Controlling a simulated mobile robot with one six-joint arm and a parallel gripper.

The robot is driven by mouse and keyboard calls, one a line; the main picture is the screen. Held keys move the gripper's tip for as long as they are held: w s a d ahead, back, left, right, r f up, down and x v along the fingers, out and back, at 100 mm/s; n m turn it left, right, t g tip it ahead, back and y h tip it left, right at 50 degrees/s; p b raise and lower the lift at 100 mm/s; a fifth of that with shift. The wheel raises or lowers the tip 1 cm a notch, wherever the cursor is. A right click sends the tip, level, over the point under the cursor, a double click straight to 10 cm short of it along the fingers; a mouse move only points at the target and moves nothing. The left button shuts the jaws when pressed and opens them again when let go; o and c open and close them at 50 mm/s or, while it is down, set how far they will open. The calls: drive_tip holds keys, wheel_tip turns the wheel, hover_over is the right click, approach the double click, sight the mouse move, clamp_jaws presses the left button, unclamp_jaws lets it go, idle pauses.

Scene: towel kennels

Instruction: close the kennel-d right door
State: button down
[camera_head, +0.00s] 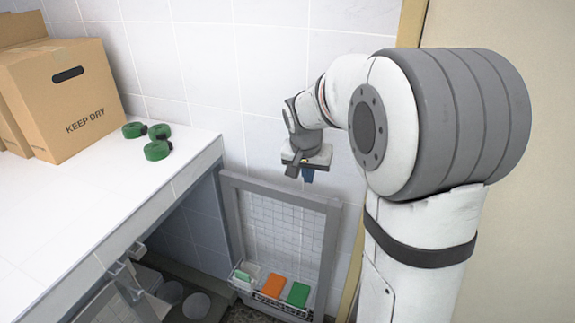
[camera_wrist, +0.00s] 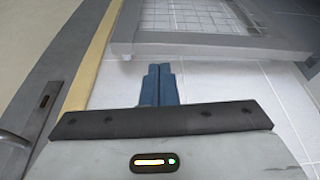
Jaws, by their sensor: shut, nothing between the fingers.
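The kennel door (camera_head: 326,243) on the right is a grey frame with wire mesh. It stands open, swung out from the kennel opening under the white counter, with the tiled wall behind it. In the wrist view its grey frame (camera_wrist: 200,44) and mesh cross the top right. My gripper (camera_head: 307,178) is above the door's top rail, near its outer upper corner, and appears apart from it. Its blue fingers (camera_wrist: 160,85) are together with nothing between them. The name on this kennel is not visible.
A rack (camera_head: 262,303) low on the door holds an orange item (camera_head: 273,286) and a green item (camera_head: 298,294). A box (camera_head: 70,95) and green rolls (camera_head: 158,150) lie on the counter (camera_head: 80,210). A room door with a handle (camera_wrist: 12,140) is at left in the wrist view.

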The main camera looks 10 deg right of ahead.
drive_tip(key=shift+m, duration=0.7)
drive_tip(key=w+d+f, duration=0.1)
drive_tip(key=w+f, duration=0.1)
drive_tip(key=f, duration=0.2)
drive_tip(key=w+d+f, duration=0.1)
drive_tip(key=w+f, duration=0.2)
drive_tip(key=w+d+f, duration=0.1)
drive_tip(key=w+f, duration=0.2)
drive_tip(key=f, duration=0.1)
drive_tip(key=shift+w+f+p, duration=0.25)
drive_tip(key=shift+f+p, duration=0.1)
drive_tip(key=shift+p, duration=0.05)
drive_tip(key=shift+a, duration=0.15)
